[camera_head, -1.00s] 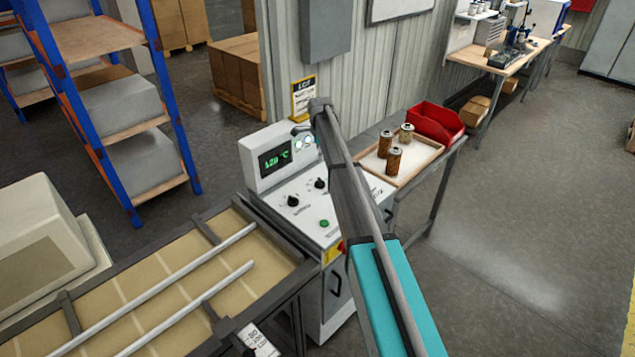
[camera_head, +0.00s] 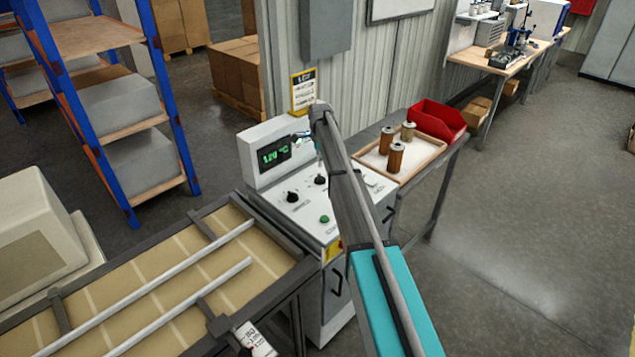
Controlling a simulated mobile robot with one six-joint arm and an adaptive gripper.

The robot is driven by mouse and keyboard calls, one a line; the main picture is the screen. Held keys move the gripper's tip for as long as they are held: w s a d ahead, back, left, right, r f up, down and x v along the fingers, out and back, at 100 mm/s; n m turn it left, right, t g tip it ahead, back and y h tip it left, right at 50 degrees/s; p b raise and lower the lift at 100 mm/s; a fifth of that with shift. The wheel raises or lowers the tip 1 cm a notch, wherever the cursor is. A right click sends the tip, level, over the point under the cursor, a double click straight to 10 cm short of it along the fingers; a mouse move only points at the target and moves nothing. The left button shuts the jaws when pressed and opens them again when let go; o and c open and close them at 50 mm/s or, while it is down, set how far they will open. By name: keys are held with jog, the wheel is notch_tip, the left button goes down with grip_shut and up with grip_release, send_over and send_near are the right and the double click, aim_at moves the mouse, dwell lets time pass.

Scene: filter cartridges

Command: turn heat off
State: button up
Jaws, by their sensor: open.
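The control cabinet (camera_head: 283,232) stands in the middle with a sloped white panel. Its dark display (camera_head: 273,155) shows green digits that look like 120 °C. Two black knobs, a left one (camera_head: 292,197) and a right one (camera_head: 320,180), sit on the panel with a green button (camera_head: 324,219) nearer the front. The labels are too small to read. My gripper (camera_head: 304,138) is open, small in the view, by the right end of the display housing, above and behind the knobs. My arm crosses in front of the panel's right side and hides part of it.
A conveyor (camera_head: 150,290) with two rails runs along the left front. A wooden tray (camera_head: 425,163) with brown cartridges and a red bin (camera_head: 437,121) stand on the table right of the cabinet. Blue shelving (camera_head: 172,120) is at the left; open floor lies right.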

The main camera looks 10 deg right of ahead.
aim_at(319, 176)
jog(key=shift+f+b, duration=4.05)
jog(key=shift+f, duration=0.25)
jog(key=c, duration=1.1)
jog(key=shift+a, duration=0.3)
jog(key=shift+d, duration=0.25)
